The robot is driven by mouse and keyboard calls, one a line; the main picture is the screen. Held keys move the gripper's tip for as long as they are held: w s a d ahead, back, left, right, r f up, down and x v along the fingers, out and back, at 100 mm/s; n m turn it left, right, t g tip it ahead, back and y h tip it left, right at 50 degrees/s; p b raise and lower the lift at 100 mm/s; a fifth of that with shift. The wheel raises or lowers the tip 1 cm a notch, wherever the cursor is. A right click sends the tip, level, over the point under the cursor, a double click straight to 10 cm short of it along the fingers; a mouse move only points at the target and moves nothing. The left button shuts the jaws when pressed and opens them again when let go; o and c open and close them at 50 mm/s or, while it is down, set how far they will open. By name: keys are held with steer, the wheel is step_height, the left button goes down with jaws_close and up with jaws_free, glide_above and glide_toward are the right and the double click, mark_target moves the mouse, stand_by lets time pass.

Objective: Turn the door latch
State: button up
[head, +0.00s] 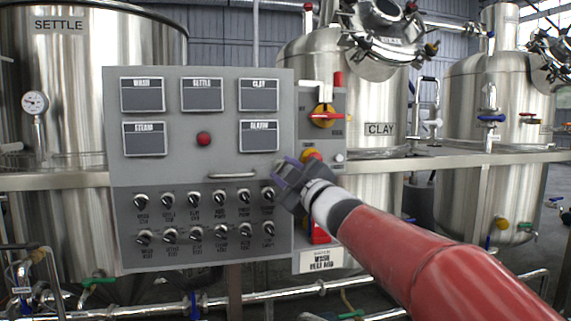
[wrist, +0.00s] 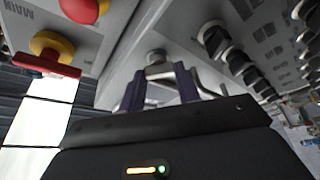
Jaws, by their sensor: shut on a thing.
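My gripper (head: 284,172) is at the right edge of the grey control cabinet (head: 200,170), beside the cabinet's lower right side. In the wrist view, its two dark purple fingers (wrist: 159,86) are on either side of a small grey metal latch (wrist: 157,68) on the cabinet face, and they are shut on it. In the head view the latch is mostly hidden behind the fingers. A curved metal handle (head: 232,175) lies on the cabinet face to the left of my gripper; part of it shows behind the right finger in the wrist view.
Rows of black knobs (head: 193,200) fill the lower cabinet face. Steel tanks (head: 375,130) stand behind.

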steer(key=n, duration=0.1)
steer(key=n+g+p, duration=0.1)
steer(key=n, duration=0.2)
steer(key=shift+r+g+p, duration=0.25)
steer(key=shift+g+p, duration=0.1)
steer(key=shift+g, duration=0.05)
steer(key=n+g, duration=0.1)
steer(key=n, duration=0.3)
steer(key=shift+n+g, duration=0.3)
steer(key=shift+n, duration=0.1)
steer(key=o, duration=1)
steer(key=shift+d, duration=0.1)
steer(key=v, duration=0.7)
steer(key=shift+s+d+b, duration=0.2)
steer(key=shift+s+b, duration=0.1)
steer(key=shift+s, duration=0.05)
